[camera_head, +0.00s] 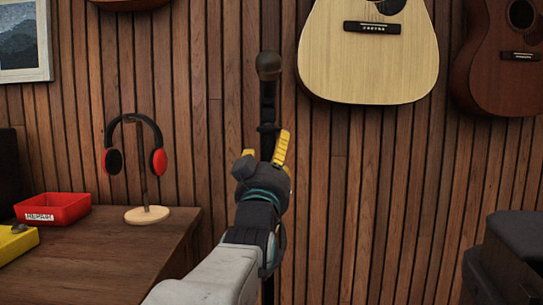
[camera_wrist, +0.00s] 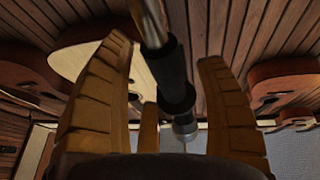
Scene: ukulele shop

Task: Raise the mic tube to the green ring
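The mic stand is upright against the slatted wall in the head view, with a dark mic (camera_head: 268,66) on top and the black mic tube (camera_head: 268,100) below it. My gripper (camera_head: 264,150) is at the tube's height, below the mic, and hides part of the stand. In the wrist view, my gripper's yellow fingers (camera_wrist: 165,52) are spread either side of the stand. A bright metal tube, a black collar (camera_wrist: 172,68) and a silver part (camera_wrist: 185,130) show between them. Clear gaps show beside the collar. I cannot make out a green ring on the stand.
A wooden desk (camera_head: 120,250) at left holds a red tray (camera_head: 52,208), a yellow box (camera_head: 15,243) and headphones on a stand (camera_head: 147,214). Guitars (camera_head: 365,60) hang on the wall at upper right. A dark object (camera_head: 505,260) is at lower right.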

